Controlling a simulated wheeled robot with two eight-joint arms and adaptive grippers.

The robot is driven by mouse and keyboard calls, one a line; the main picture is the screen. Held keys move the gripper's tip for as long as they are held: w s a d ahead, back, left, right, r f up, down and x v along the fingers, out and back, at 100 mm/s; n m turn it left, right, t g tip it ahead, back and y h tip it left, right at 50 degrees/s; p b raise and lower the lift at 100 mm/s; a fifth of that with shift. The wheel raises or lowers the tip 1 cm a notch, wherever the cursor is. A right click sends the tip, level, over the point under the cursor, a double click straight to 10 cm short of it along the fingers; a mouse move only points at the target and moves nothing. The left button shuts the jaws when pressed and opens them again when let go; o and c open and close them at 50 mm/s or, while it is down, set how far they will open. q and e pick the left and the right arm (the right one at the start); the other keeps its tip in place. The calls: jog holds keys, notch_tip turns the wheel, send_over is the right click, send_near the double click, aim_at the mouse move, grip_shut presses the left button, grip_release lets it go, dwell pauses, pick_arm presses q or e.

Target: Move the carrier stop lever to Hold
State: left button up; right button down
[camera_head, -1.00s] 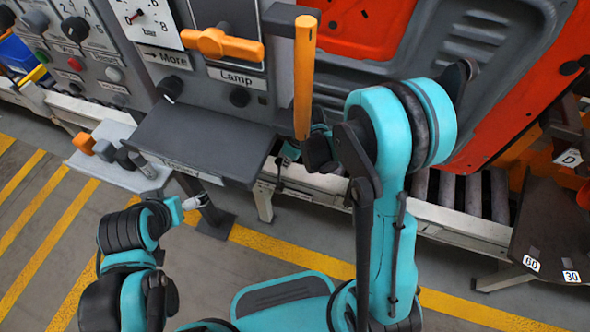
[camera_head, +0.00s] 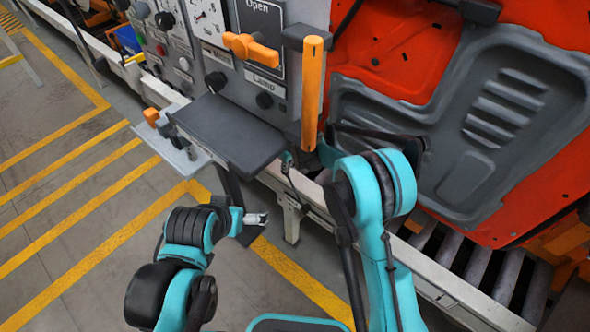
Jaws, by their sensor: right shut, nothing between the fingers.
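An orange lever handle (camera_head: 250,50) sits on a dark plate lettered "Open", above the "Lamp" label. It is likely the carrier stop lever, and it lies roughly level. I can read no "Hold" marking. My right gripper (camera_head: 287,161) shows small beside the right end of the dark shelf, below and apart from the lever; it is shut and empty, partly hidden by my arm and the post. My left gripper (camera_head: 257,218) is low, in front of the panel and above the floor, clear of the lever. Its finger opening is too small to judge.
A vertical orange bar (camera_head: 313,92) on dark brackets stands right of the lever. A dark shelf (camera_head: 225,130) juts out below the panel. A red door (camera_head: 555,150) with a grey inner panel stands right, above rollers (camera_head: 480,270). Open floor lies left.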

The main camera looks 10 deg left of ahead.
jog(key=shift+a+f, duration=0.15)
jog(key=shift+a, duration=0.3)
jog(key=shift+d+r, duration=0.15)
jog(key=shift+r, duration=0.25)
jog(key=s+d, duration=0.8)
jog(key=d, duration=0.1)
jog(key=shift+s+r, duration=0.25)
jog(key=shift+s, duration=0.1)
jog(key=shift+d+r, duration=0.1)
jog(key=shift+d, duration=0.05)
